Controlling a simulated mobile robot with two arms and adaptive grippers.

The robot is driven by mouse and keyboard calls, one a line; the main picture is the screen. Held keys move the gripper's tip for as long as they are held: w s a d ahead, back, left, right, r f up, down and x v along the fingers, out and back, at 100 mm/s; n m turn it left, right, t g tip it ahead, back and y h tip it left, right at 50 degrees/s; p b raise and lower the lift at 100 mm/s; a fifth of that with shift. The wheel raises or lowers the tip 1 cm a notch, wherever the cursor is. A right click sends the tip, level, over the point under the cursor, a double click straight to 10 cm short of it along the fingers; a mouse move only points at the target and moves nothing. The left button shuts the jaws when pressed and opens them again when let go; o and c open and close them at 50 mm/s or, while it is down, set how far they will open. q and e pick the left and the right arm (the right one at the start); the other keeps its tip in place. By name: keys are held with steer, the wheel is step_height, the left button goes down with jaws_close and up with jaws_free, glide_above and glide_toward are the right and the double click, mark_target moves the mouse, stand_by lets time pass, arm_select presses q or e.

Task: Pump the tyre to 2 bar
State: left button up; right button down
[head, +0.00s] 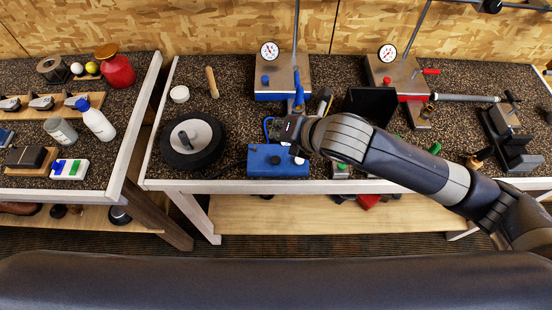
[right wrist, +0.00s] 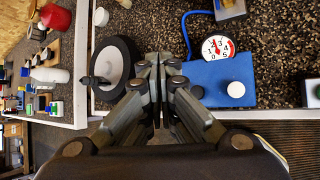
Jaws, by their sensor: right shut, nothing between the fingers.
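The tyre, a black wheel with a pale hub (head: 192,140), lies flat at the table's left front; it also shows in the right wrist view (right wrist: 130,52). Right of it is a blue box (head: 262,161) with a white knob (right wrist: 236,90). A blue hose (right wrist: 186,32) runs at its back. A small round gauge (right wrist: 218,47) with a red needle is on the box; I cannot read its value surely. My right gripper (head: 283,128) is shut and empty, above the box's back edge. In the right wrist view its closed fingers (right wrist: 159,60) appear between tyre and box. My left gripper is out of view.
A white disc (head: 180,94) and a wooden handle (head: 212,82) are behind the tyre. A left table holds bottles (head: 97,122). A black panel (head: 368,105) stands behind my arm.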

steer(key=b, duration=0.7)
glide_above(279, 159)
step_height(279, 159, down, 6)
steer(key=shift+w+f, duration=0.1)
steer(key=shift+f, duration=0.9)
steer(key=shift+f, duration=0.15)
steer(key=shift+f, duration=0.3)
steer(key=shift+f, duration=0.6)
stand_by(1.0)
steer(key=shift+r, duration=0.2)
stand_by(1.0)
steer(key=shift+r+p, duration=0.85)
steer(key=shift+p, duration=0.25)
